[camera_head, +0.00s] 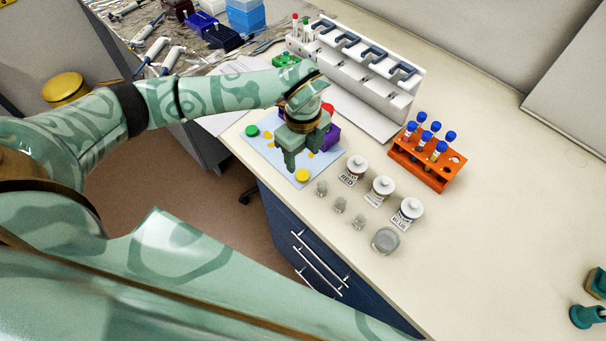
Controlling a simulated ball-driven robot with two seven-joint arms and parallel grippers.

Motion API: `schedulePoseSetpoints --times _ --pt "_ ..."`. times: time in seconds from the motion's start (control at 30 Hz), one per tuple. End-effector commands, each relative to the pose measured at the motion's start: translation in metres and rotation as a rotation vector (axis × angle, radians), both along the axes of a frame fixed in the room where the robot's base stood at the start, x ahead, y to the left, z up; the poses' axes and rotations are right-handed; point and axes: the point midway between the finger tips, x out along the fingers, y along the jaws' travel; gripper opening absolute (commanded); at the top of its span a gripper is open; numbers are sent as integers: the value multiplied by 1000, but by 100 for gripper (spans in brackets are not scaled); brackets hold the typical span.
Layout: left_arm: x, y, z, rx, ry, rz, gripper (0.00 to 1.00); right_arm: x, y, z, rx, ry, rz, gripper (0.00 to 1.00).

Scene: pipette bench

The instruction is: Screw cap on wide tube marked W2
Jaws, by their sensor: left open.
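My left gripper (307,158) points down over a pale blue mat (262,157), open, with nothing seen between its fingers. On the mat, a green disc (251,131) lies left of the gripper, and a yellow disc (302,176) lies near its front edge. A red piece (328,108) and a purple block (333,138) show partly behind the gripper. An orange rack (443,178) to the right holds several blue-capped tubes (437,148). No W2 mark can be read, and I cannot tell which tube is W2. My right gripper is not seen.
White-lidded jars, one labelled BLUE (408,211), stand between mat and rack, with small glass vessels (339,205) and a round dish (385,240) in front. A white pipette stand (385,90) is behind. Teal objects (586,316) sit at the right edge. The right bench is mostly clear.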

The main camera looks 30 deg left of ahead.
Motion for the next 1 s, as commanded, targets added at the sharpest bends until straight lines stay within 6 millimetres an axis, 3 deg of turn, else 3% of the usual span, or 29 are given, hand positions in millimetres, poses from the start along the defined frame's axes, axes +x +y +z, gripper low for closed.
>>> schedulePoseSetpoints --times 0.13,0.57,0.87,1.0 --pt "0 -1 -12 -1 0 -1 56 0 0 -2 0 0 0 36" --pt "-1 0 -17 -1 1 0 56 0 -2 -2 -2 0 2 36" --pt "-3 -1 -60 -1 3 0 56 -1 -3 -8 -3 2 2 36" --pt "-2 -1 -65 0 0 0 56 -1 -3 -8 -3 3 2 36"
